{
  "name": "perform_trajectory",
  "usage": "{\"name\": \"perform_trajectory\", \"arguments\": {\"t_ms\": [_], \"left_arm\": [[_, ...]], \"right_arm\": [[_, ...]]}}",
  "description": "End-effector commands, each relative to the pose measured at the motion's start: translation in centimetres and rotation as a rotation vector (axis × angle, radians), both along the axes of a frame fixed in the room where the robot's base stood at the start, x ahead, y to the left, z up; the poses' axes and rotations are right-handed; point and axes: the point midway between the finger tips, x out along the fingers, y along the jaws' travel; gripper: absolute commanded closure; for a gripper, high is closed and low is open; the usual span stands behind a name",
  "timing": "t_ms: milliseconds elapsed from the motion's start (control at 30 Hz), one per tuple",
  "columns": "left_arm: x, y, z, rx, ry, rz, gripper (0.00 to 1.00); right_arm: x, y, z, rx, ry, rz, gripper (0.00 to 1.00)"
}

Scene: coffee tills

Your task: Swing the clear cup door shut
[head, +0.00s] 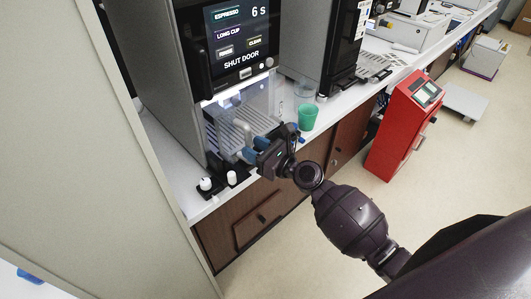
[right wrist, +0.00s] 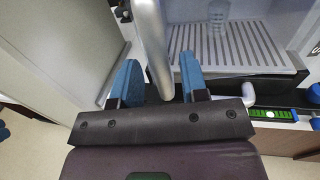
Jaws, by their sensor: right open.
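The coffee machine (head: 235,35) shows "SHUT DOOR" on its screen, under "ESPRESSO" and "6 s". Its clear cup door (head: 279,103) seems to stand out from the lit bay, but its edges are hard to make out. My right gripper (head: 247,147) is in front of the bay with its blue fingers apart. In the right wrist view a pale round bar (right wrist: 153,45), apparently the door's handle, runs between the open fingers (right wrist: 158,80). I cannot tell whether either finger touches it. A clear cup (right wrist: 218,15) stands on the bay's slatted grate (right wrist: 235,50). My left gripper is out of view.
A green cup (head: 308,117) stands on the counter right of the bay, with a clear cup (head: 304,90) behind it. Small white items (head: 206,184) sit on a black holder at the counter's front left. A red kiosk (head: 402,125) stands on the floor at right.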

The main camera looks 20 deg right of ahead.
Motion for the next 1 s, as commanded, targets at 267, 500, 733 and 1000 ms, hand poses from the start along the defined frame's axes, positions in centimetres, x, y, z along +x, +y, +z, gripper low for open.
{"name": "perform_trajectory", "arguments": {"t_ms": [267,500,733,1000], "left_arm": [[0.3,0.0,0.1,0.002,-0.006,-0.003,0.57],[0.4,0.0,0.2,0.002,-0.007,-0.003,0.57],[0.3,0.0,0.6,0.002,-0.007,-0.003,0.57],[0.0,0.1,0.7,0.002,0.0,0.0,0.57]], "right_arm": [[1.3,0.8,0.0,0.0,0.0,0.0,0.81],[1.4,0.9,0.1,0.001,-0.001,0.001,1.0],[2.7,2.3,0.2,0.002,-0.001,0.001,1.0],[4.2,3.9,0.1,0.001,-0.002,0.0,1.0]]}}
